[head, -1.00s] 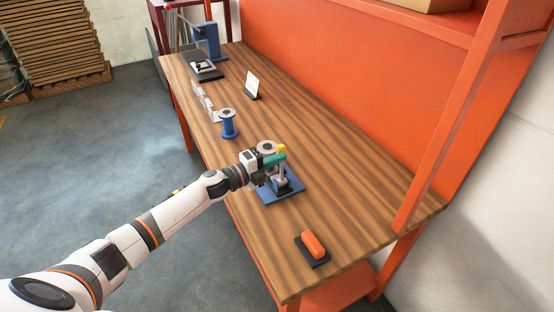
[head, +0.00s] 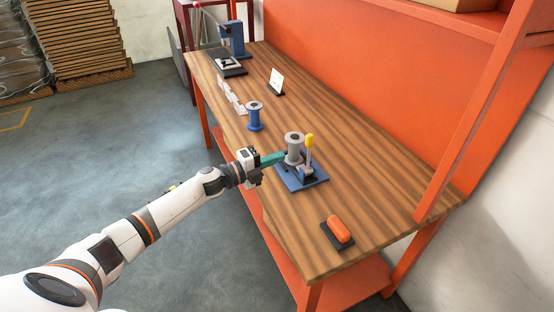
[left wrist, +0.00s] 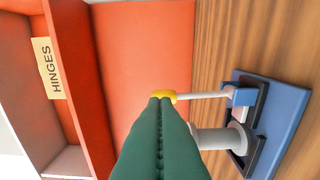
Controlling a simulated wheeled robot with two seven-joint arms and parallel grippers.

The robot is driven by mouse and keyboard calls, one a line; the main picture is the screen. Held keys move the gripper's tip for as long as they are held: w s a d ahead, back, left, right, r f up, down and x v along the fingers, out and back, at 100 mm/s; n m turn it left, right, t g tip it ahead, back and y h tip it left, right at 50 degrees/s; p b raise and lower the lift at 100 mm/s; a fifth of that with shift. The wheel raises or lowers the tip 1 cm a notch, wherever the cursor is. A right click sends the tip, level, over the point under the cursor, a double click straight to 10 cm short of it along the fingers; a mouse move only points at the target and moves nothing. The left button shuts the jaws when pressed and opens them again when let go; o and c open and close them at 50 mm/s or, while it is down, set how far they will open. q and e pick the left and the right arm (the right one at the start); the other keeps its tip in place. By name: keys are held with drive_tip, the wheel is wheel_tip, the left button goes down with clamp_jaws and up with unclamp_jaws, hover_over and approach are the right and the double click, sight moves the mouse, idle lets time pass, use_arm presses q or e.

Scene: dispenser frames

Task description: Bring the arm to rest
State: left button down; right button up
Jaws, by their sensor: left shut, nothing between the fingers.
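My left gripper (head: 283,156) is shut and empty, its green fingers pressed together. It is over the near edge of the workbench, with the fingertips beside the grey spool (head: 294,150) in the head view. That spool stands on a blue base (head: 303,184) with an upright lever topped by a yellow knob (head: 310,139). In the left wrist view the shut green fingers (left wrist: 160,103) point toward the yellow knob (left wrist: 166,94), and the grey spool (left wrist: 225,138) lies to their right. I cannot tell whether the fingertips touch anything. My right gripper is out of view.
A blue spool (head: 254,116), white pieces (head: 231,97) and a white card on a stand (head: 276,80) are farther back. A blue device (head: 232,42) stands at the far end. An orange object (head: 339,229) on a black base lies near the front. An orange panel (head: 375,105) borders the bench.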

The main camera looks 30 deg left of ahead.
use_arm(q)
drive_tip(key=shift+w+d+f, duration=0.15)
drive_tip(key=shift+w, duration=0.15)
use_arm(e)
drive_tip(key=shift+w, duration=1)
